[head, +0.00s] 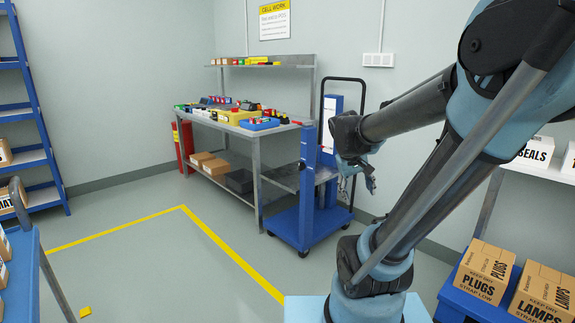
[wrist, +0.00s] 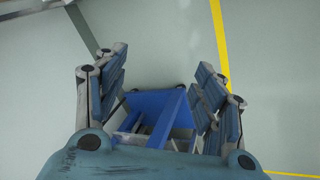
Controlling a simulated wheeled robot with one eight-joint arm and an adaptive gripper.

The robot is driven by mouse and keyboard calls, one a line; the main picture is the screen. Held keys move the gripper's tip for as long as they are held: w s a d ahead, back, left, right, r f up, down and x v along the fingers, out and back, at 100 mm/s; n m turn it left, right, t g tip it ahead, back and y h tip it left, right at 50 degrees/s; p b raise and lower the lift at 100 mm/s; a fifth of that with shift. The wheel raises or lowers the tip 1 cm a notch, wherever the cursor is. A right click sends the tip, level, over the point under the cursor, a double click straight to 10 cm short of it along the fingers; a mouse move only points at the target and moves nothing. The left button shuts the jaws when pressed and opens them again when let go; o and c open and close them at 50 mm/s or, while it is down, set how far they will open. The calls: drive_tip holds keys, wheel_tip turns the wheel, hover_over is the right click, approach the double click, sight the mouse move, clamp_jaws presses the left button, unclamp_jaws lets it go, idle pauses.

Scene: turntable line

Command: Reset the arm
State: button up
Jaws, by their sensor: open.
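My arm stands at the right of the head view, bent at its elbow. My gripper (head: 357,185) hangs from the raised forearm, in front of the blue trolley. In the wrist view my gripper (wrist: 163,65) has its two padded fingers spread wide apart, with nothing held between them. A blue frame, apparently the trolley (wrist: 150,103), shows beyond and below the fingers, along with grey floor. The trolley also shows in the head view (head: 300,220), partly covered by my arm.
A workbench (head: 230,128) with coloured bins stands against the back wall. Blue shelving (head: 35,90) is at the left, a blue cart (head: 22,265) at the lower left. Labelled cartons (head: 482,272) sit at the right.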

drive_tip(key=s+a+f+y, duration=0.1)
drive_tip(key=s+a+f, duration=0.1)
drive_tip(key=s+f, duration=0.2)
drive_tip(key=s+a+f+m+y, duration=0.1)
drive_tip(key=s+f, duration=0.3)
drive_tip(key=s, duration=0.5)
drive_tip(key=shift+s+a+m+g+y, duration=0.3)
drive_tip(key=shift+s+a+y, duration=0.15)
drive_tip(key=shift+y, duration=0.25)
drive_tip(key=shift+w, duration=0.1)
drive_tip(key=shift+w+f, duration=0.15)
drive_tip(key=shift+w, duration=0.2)
